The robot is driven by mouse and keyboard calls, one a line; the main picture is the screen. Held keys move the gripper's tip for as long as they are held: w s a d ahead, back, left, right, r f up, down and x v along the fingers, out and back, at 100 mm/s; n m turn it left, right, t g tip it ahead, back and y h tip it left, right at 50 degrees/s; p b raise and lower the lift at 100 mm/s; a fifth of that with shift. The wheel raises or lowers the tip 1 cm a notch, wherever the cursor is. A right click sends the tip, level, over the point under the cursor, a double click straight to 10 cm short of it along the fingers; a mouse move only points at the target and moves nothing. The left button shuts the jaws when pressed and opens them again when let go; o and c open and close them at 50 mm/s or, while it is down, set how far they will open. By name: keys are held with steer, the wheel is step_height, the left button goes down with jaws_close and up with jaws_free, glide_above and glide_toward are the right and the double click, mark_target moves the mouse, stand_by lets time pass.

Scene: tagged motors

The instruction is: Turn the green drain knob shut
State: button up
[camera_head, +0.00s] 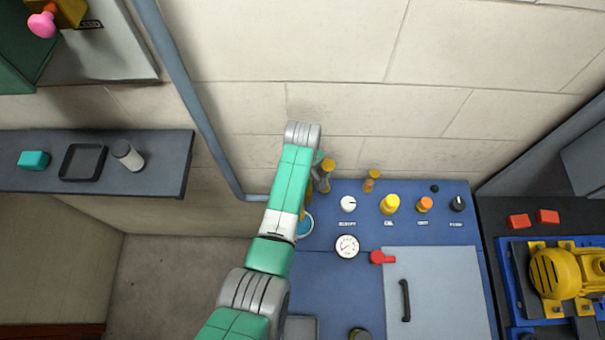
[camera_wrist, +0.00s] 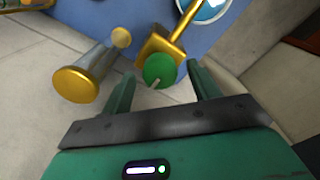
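The green drain knob (camera_wrist: 159,68) is a round disc on a brass valve body (camera_wrist: 153,47) in the wrist view. A pale pointer on it points down and slightly left. My gripper (camera_wrist: 162,76) is open, with one finger on each side of the knob. I cannot tell whether either finger touches it. In the head view the knob is hidden behind my arm, and my gripper is mostly hidden too.
A clear cylinder with a brass cap (camera_wrist: 76,84) stands close left of my left finger. A brass pipe (camera_wrist: 187,20) runs to a blue round bowl (camera_wrist: 203,8). The blue panel (camera_head: 325,275) carries several knobs, a gauge (camera_head: 347,246) and a red lever (camera_head: 382,257).

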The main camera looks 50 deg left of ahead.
step_height(320, 180, up, 8)
steer(key=shift+f, duration=0.1)
stand_by(0.7)
